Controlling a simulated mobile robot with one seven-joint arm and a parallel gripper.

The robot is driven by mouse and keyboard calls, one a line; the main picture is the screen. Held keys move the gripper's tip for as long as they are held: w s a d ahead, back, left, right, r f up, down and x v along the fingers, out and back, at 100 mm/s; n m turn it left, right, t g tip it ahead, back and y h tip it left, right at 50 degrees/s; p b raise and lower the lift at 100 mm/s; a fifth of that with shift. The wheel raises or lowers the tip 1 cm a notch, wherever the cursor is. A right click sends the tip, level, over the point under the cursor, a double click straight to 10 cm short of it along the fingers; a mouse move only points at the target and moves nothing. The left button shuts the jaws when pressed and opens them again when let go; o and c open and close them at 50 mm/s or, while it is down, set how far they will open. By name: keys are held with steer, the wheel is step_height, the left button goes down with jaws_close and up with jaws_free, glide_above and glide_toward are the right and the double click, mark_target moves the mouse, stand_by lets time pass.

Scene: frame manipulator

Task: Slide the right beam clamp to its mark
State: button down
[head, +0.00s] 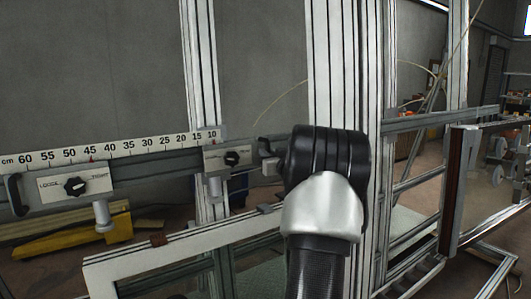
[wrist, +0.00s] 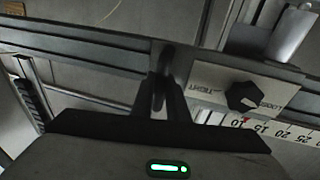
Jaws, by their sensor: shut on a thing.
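The right beam clamp (head: 217,160) sits on the horizontal beam (head: 140,170) near the low end of the scale, around 10. Its pale plate with a black knob (wrist: 243,96) shows in the wrist view, where the picture is turned over. The plate has TIGHT and LOOSE labels; I cannot tell for sure which way the knob points. My gripper (wrist: 164,90) is shut on the clamp's dark handle (wrist: 160,62), beside the plate. In the head view my wrist hides the fingertips. A small red mark (wrist: 246,120) shows on the scale near 10.
The left beam clamp (head: 75,187) with its own knob and black handle stands further left, near a red mark around 45. The scale (head: 120,147) runs along the beam's top. An upright profile (head: 333,60) stands close behind my wrist. A lower frame (head: 180,250) lies below the beam.

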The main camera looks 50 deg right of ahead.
steer(key=c, duration=1.7)
jaws_free()
steer(key=shift+s+d, duration=0.2)
steer(key=shift+d, duration=0.2)
steer(key=shift+a, duration=0.15)
steer(key=b+v, duration=0.1)
steer(key=v, duration=1.6)
steer(key=shift+s+a, duration=0.1)
steer(key=shift+a, duration=0.05)
